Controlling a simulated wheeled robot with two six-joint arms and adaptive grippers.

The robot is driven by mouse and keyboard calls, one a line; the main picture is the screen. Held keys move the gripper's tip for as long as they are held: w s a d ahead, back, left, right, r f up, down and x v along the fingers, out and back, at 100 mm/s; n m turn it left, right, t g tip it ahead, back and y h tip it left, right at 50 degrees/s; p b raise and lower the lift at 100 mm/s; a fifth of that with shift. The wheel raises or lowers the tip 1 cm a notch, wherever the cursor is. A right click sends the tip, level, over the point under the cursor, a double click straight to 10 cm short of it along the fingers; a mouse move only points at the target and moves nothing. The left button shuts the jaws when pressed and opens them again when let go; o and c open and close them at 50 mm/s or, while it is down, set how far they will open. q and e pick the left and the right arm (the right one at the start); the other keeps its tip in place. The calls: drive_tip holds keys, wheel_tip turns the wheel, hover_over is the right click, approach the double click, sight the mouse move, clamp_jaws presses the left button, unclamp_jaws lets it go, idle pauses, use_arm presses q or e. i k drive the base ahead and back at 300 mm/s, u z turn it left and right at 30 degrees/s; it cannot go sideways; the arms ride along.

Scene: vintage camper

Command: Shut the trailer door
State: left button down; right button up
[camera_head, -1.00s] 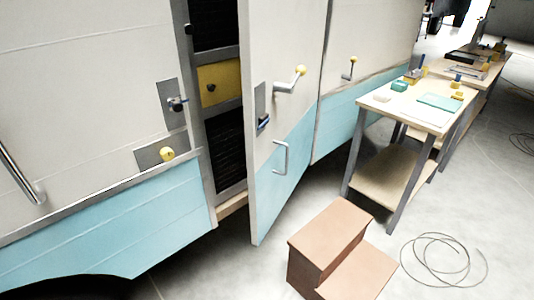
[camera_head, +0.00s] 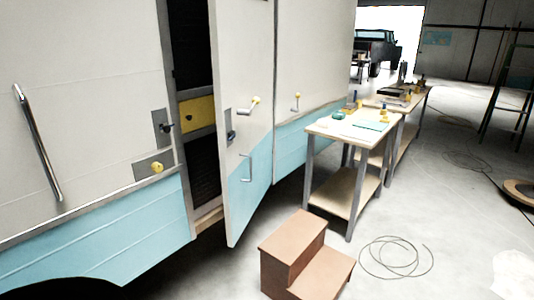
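The trailer door (camera_head: 243,80) stands partly open, swung out from the camper side. It is cream above and light blue below. The doorway (camera_head: 196,150) shows as a dark gap on the left of the door, with a yellow panel (camera_head: 197,114) inside. The camper wall (camera_head: 80,110) left of the gap carries a latch plate (camera_head: 161,128) and a yellow knob (camera_head: 156,167). Neither of my grippers is in view.
A brown two-step stool (camera_head: 300,248) stands on the floor right of the door. A workbench (camera_head: 345,133) with small items is beyond it. A coiled cable (camera_head: 395,257) lies on the floor at right. A chrome rail (camera_head: 38,145) is on the wall at left.

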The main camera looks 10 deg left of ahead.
sight(241, 32)
drive_tip(key=z, duration=0.95)
drive_tip(key=i, duration=1.35)
drive_tip(key=u, duration=0.3)
